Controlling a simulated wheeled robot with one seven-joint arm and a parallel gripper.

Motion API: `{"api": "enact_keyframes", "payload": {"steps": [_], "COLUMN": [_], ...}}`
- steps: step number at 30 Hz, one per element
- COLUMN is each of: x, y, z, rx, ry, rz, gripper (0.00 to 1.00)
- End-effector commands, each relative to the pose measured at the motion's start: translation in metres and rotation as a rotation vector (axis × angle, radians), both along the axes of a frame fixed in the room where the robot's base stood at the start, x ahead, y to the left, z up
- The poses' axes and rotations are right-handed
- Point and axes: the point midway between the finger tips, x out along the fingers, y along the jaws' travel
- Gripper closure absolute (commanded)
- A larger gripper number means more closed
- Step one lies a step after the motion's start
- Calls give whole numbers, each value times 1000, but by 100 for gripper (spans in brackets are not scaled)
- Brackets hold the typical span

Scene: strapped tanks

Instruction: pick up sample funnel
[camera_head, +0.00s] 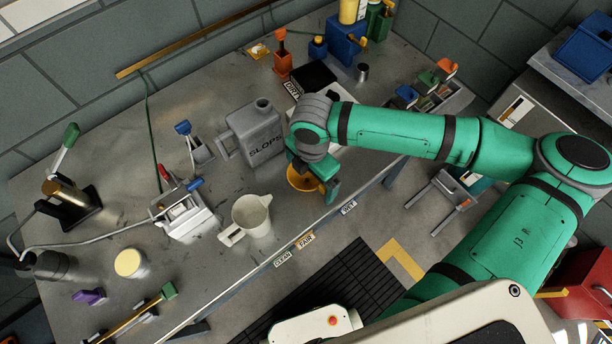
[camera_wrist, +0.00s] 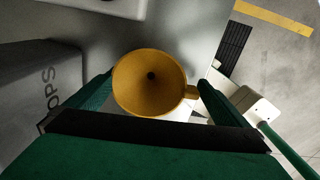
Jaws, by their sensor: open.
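The sample funnel (camera_head: 303,179) is a yellow-orange cone near the front edge of the grey bench. In the wrist view the funnel (camera_wrist: 150,82) shows from above, with a dark hole at its centre and a small tab on its right side. My gripper (camera_head: 318,184) is over the funnel, partly hiding it in the head view. In the wrist view the open fingers (camera_wrist: 152,92) lie on either side of the funnel, with the tab close to the right finger. I cannot tell whether either finger touches it.
A grey SLOPS can (camera_head: 252,132) stands close to the left of my gripper. A pale jug (camera_head: 251,215) stands further left. The bench's front edge (camera_head: 318,222) is near, with labels along it. A black tray (camera_head: 312,75) and a blue box (camera_head: 345,42) are behind.

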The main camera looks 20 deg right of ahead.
Motion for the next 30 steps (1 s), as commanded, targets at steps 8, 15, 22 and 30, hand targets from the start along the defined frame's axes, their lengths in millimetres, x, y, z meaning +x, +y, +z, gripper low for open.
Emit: {"api": "enact_keyframes", "payload": {"steps": [8, 15, 22, 30], "x": [0, 0, 0, 1], "y": [0, 0, 0, 0], "z": [-2, -2, 0, 26], "rx": [0, 0, 0, 0], "ry": [-1, -1, -1, -4], "rz": [0, -1, -1, -1], "gripper": [7, 35, 36, 36]}}
